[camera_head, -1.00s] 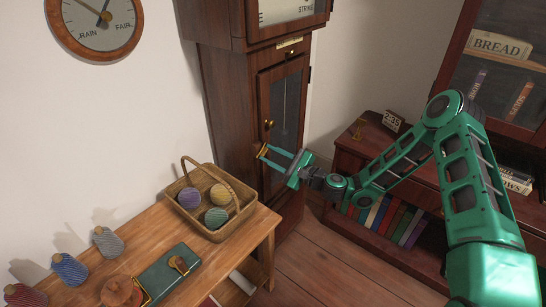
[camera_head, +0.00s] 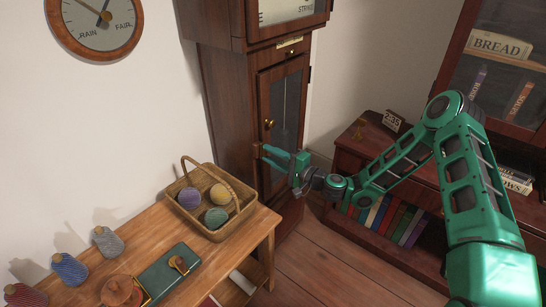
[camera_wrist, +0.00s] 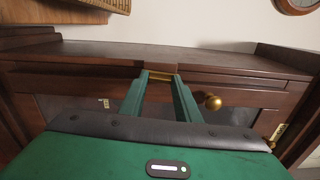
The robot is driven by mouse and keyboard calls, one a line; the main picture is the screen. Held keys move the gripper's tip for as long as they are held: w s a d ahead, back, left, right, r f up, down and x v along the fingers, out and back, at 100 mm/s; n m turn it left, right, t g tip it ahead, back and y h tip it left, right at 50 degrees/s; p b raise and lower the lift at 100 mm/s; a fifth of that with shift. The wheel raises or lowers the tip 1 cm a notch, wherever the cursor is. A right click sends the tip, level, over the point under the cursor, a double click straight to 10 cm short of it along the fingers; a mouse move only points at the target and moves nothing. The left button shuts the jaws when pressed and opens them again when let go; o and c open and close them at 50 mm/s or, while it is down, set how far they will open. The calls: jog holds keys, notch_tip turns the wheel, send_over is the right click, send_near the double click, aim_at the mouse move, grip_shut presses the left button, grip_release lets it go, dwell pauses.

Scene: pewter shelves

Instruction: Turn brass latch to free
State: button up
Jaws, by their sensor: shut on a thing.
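The brass latch (camera_wrist: 161,76) shows in the wrist view as a small gold piece between my fingertips, on the edge of the dark wood clock case door (camera_head: 283,95). My gripper (camera_head: 265,152) is at the left edge of that door, below the round brass knob (camera_head: 270,124). Its green fingers are shut on the latch; they also reach up to it in the wrist view (camera_wrist: 160,82). In the head view the fingers hide most of the latch. The knob (camera_wrist: 212,102) is just right of the fingers in the wrist view, apart from them.
A wooden bench (camera_head: 135,232) at left holds a yarn basket (camera_head: 232,228), several spools and a teal box (camera_head: 165,272). A low bookcase (camera_head: 350,160) stands at right, near my arm. Open floor (camera_head: 320,265) lies between.

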jog(key=shift+s+a+f+n, duration=0.1)
jog(key=shift+a+n, duration=0.05)
jog(key=shift+n, duration=0.35)
jog(key=o, duration=1)
jog(key=shift+o, duration=0.2)
jog(key=shift+s+d, duration=0.15)
jog(key=shift+d, duration=0.3)
jog(key=v, duration=0.9)
jog(key=shift+s+d, duration=0.3)
